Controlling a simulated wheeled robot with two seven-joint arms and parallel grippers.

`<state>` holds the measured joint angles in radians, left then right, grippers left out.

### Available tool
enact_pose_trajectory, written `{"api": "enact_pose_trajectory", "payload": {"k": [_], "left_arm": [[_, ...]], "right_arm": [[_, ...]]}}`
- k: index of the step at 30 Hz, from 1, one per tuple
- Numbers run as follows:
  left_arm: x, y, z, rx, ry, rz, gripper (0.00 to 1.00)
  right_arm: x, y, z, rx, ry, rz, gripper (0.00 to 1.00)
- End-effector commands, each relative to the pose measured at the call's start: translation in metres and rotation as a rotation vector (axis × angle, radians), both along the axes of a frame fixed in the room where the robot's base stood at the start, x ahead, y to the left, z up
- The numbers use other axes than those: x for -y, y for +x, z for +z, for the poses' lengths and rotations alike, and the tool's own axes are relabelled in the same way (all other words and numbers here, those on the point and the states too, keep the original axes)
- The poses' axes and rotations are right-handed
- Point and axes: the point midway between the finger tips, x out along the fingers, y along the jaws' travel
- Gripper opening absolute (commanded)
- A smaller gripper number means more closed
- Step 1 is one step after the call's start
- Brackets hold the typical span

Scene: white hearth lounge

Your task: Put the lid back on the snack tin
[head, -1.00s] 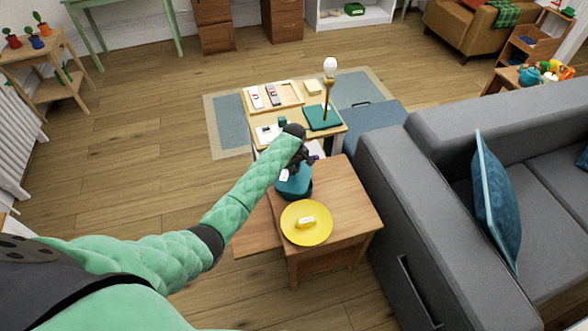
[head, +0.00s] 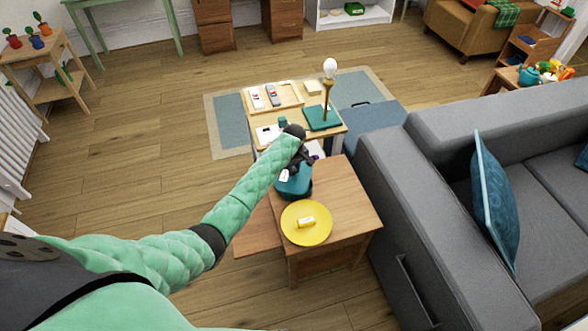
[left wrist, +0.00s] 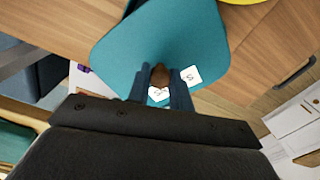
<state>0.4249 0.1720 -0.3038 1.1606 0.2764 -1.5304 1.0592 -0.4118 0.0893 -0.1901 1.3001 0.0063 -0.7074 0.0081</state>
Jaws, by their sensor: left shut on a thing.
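The teal lid (left wrist: 165,45) is a broad rounded square with a small brown knob (left wrist: 160,76). My left gripper (left wrist: 160,90) is shut on this knob. In the head view my left gripper (head: 298,164) is above the teal lid (head: 293,181) at the back left of the wooden side table (head: 345,195). A dark teal body, which looks like the snack tin (head: 297,198), shows just under the lid. The lid hides most of it, and I cannot tell whether the two touch. My right gripper is not in view.
Behind is a low table with a wooden tray (head: 292,97), a teal book (head: 322,117) and a lamp (head: 330,70). A grey sofa (head: 385,200) stands close on the right.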

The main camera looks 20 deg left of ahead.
Motion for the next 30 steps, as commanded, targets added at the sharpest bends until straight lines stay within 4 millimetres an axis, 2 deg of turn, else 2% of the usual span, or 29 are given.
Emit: {"api": "enact_pose_trajectory", "payload": {"k": [30], "left_arm": [[-0.0003,-0.0002,-0.0001,-0.001,0.001,0.001,0.00]], "right_arm": [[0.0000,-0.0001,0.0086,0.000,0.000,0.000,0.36]]}}
